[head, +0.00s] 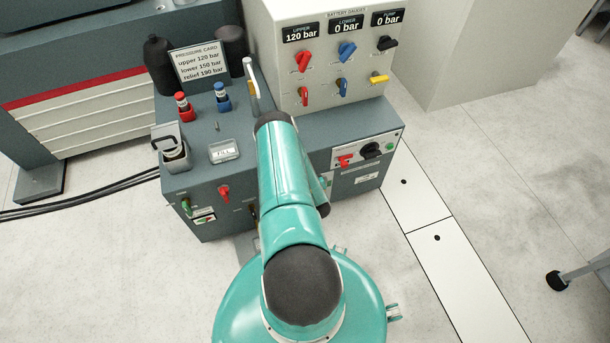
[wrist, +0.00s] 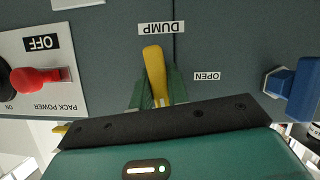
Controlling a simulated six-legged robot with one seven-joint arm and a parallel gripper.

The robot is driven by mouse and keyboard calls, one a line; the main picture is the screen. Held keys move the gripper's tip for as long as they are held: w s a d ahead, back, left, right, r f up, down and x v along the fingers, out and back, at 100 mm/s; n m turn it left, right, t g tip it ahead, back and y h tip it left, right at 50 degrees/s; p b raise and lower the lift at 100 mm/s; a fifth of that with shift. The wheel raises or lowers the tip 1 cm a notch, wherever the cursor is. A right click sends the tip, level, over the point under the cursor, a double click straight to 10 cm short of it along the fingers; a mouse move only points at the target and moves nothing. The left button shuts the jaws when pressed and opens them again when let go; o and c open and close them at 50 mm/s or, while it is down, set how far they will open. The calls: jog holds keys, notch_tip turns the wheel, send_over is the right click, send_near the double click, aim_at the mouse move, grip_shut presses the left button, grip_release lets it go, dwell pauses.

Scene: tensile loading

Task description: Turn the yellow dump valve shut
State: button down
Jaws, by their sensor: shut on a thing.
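In the wrist view, the yellow dump valve handle (wrist: 154,66) stands nearly upright in the picture, its tip close to the upside-down DUMP label (wrist: 161,28). An OPEN label (wrist: 207,76) is on the panel to the right of the handle. My gripper (wrist: 158,92) has its green fingers on both sides of the handle and is shut on it. The valve's base is hidden behind my gripper's body. In the head view, my arm covers the dump valve and the gripper.
In the wrist view, a red pack power switch (wrist: 42,80) is at left and a blue handle (wrist: 300,88) at right, both near my gripper. In the head view, the gauge panel (head: 288,58) stands above the cabinet. Open floor (head: 500,180) lies to the right.

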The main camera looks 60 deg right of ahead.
jog(key=shift+m+t+y, duration=0.3)
jog(key=shift+m, duration=0.2)
dwell(0.3)
jog(key=c, duration=1.4)
grip_release()
jog(key=shift+o, duration=0.2)
jog(key=v, duration=1.3)
jog(key=shift+s+a+r, duration=0.2)
jog(key=shift+s+a, duration=0.05)
